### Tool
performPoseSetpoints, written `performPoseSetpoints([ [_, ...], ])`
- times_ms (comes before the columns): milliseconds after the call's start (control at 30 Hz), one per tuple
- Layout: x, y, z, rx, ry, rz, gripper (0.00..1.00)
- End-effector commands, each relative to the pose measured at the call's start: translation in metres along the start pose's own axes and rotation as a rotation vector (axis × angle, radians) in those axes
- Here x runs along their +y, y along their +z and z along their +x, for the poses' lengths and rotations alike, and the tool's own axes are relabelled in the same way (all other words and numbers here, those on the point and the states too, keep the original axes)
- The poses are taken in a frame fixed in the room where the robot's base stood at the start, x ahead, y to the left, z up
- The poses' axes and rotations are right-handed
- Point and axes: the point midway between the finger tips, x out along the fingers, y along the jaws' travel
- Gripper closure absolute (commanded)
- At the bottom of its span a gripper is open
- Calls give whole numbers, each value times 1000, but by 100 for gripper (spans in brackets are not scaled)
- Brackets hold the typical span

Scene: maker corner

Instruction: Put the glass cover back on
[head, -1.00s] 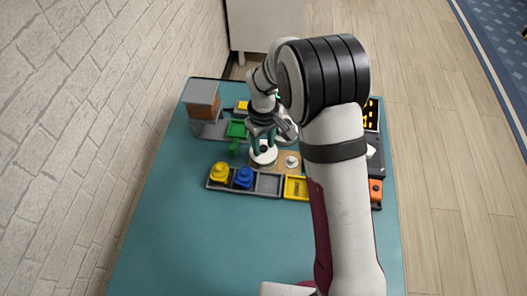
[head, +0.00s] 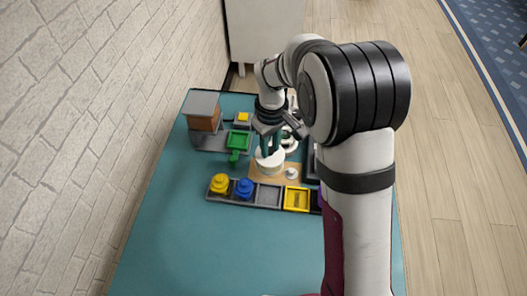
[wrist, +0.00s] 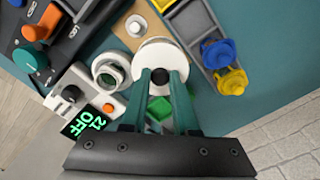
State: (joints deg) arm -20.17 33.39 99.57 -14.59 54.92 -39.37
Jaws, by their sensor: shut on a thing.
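My gripper (head: 268,145) is shut on the dark knob (wrist: 159,76) of a round white cover (wrist: 160,52), which I take to be the glass cover. In the head view the cover (head: 270,162) is below the fingers, over the wooden board (head: 259,179). I cannot tell whether it touches anything beneath. A white device with a round, ring-like opening (wrist: 108,72) is beside the cover in the wrist view. My arm partly hides that device in the head view.
A grey tray (head: 268,195) in front holds a yellow pot (head: 220,183), a blue pot (head: 244,188) and a yellow bin (head: 296,199). A small white knob (head: 291,173) is on the board. The front of the table is clear.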

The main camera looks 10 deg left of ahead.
Motion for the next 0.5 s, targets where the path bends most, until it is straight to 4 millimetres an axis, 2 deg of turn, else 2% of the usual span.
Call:
performPoseSetpoints([
  [333,48,65,-48,2,1,3,100],
  [433,56,74,-56,2,1,1,100],
  [500,61,69,-58,2,1,-6,100],
])
